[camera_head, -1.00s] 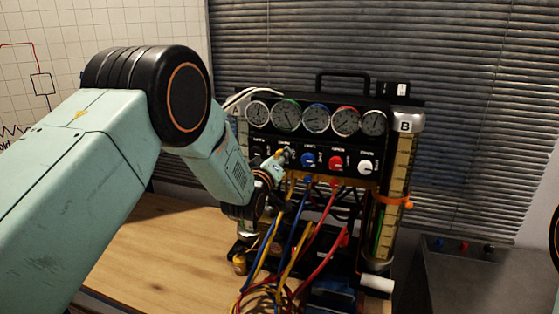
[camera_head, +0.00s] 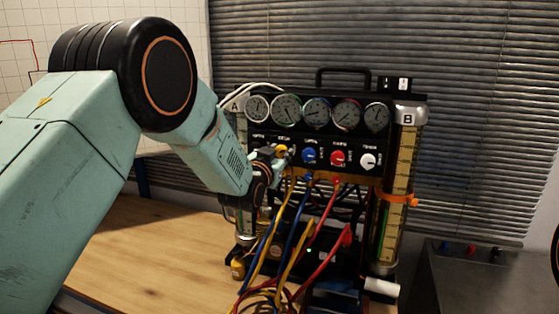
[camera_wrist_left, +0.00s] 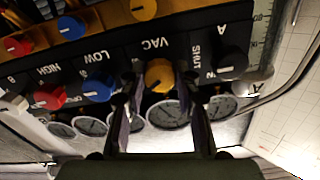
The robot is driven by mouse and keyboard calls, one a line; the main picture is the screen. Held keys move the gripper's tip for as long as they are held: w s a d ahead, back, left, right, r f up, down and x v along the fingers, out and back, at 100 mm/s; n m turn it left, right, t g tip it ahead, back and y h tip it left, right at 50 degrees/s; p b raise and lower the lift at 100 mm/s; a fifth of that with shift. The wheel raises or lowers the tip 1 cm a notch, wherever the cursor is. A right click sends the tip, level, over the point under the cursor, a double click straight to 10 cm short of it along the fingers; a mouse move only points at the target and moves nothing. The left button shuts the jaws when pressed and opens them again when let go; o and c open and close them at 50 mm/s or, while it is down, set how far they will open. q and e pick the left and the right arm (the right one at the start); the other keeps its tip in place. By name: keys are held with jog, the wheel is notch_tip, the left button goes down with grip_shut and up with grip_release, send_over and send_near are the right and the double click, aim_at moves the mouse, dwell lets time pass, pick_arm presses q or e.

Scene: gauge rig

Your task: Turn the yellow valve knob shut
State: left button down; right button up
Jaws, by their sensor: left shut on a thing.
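The yellow valve knob (camera_head: 281,150) is on the front panel of the gauge rig, left of the blue knob. In the left wrist view the yellow knob (camera_wrist_left: 159,75) sits under the label VAC, which appears upside down. My left gripper (camera_head: 274,154) reaches it from the left and front. In the left wrist view the two fingers of my left gripper (camera_wrist_left: 160,86) stand on either side of the knob, closed on it. The fingers partly hide the knob in the head view. My right gripper is not in view.
A blue knob (camera_head: 309,156), a red knob (camera_head: 338,158) and a white knob (camera_head: 368,161) line the panel below several round gauges (camera_head: 316,111). Blue, yellow and red hoses (camera_head: 329,205) hang in front. The wooden table (camera_head: 165,250) is clear at left.

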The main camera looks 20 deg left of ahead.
pick_arm(q)
jog(key=m+b, duration=0.1)
jog(key=m, duration=0.1)
jog(key=f+m, duration=0.1)
jog(key=m, duration=0.1)
jog(key=shift+s+b, duration=0.1)
jog(key=shift+b, duration=0.3)
jog(key=shift+m+b, duration=0.4)
jog(key=shift+m, duration=0.9)
jog(key=c, duration=1.2)
grip_release()
jog(key=shift+o, duration=1.1)
jog(key=shift+r, duration=0.25)
jog(key=shift+s+a+r, duration=0.1)
jog(key=shift+s+r, duration=0.1)
jog(key=shift+r, duration=0.05)
